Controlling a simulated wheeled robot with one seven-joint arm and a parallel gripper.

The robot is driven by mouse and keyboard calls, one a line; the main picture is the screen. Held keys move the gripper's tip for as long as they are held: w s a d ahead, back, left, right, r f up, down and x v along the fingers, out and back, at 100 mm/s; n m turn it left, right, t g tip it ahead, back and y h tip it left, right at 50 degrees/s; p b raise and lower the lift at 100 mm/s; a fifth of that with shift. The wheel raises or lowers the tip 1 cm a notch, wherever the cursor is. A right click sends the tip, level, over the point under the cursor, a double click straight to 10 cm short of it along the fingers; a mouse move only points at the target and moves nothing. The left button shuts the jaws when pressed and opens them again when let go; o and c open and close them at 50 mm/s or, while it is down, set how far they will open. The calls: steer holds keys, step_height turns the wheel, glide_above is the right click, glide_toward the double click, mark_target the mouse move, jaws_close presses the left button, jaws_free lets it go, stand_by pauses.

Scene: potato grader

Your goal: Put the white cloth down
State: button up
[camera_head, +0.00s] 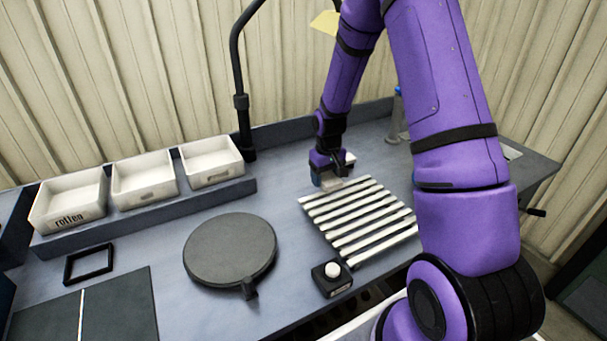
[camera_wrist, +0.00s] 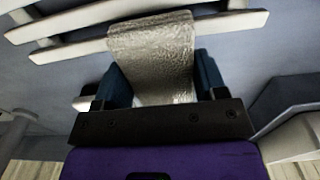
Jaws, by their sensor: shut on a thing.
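The white cloth (camera_wrist: 152,52) is between the two dark fingers of my gripper (camera_wrist: 158,82) in the wrist view. It looks pale and textured, and its far end reaches over a white slat of the rack. I cannot tell whether it rests on the slat or hangs just above it. In the head view my gripper (camera_head: 328,184) is low over the bench at the far left corner of the white slatted rack (camera_head: 358,222). Only a small pale part of the cloth (camera_head: 346,183) shows there.
White trays, one marked "rotten" (camera_head: 68,201), stand on a ledge at the left. A round dark plate (camera_head: 230,248) and a box with a white button (camera_head: 333,277) are nearer. A black frame (camera_head: 88,264) lies left. A clear bottle (camera_head: 396,118) stands behind my arm.

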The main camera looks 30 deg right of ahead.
glide_above(306, 178)
steer(key=shift+s+f, duration=0.1)
steer(key=shift+f, duration=2.1)
steer(key=shift+f, duration=0.15)
steer(key=o, duration=1)
